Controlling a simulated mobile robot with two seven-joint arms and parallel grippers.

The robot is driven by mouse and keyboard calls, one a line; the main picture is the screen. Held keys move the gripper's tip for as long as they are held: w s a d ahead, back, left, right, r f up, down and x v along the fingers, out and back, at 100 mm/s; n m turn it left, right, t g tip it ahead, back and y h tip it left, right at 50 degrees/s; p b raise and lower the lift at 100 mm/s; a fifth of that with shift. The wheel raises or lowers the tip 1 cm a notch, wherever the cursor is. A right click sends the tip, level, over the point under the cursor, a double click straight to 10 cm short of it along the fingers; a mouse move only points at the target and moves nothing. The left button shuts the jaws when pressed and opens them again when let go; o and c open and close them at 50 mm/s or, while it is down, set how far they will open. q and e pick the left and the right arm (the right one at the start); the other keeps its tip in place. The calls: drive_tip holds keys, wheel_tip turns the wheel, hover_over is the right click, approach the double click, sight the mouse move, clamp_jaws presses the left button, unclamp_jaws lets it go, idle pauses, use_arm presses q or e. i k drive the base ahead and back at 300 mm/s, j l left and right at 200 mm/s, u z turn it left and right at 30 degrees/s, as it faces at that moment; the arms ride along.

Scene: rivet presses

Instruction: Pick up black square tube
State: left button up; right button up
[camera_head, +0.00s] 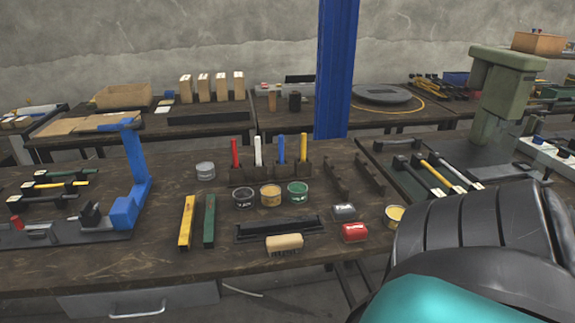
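A long black piece (280,228) lies across the middle of the front table, behind a tan brush. It may be the black square tube or a shallow black holder; I cannot tell which. A yellow square tube (187,220) and a green square tube (209,221) lie side by side to its left. Another short black bar (404,144) lies at the back of the mat on the right. Neither of my grippers shows in the head view. Part of my arm, black with a teal section, covers the lower right and hides that part of the table.
A blue press frame (133,180) stands at left, and a green press (503,90) at right. Paint cans (271,195) and a rack of coloured sticks (269,174) sit behind the black piece. The brush (285,243) and a red block (355,232) are in front.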

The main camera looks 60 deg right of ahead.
sight(282, 224)
drive_tip(key=k+l, duration=0.25)
drive_tip(key=k+l+u, duration=0.15)
drive_tip(key=l, duration=0.9)
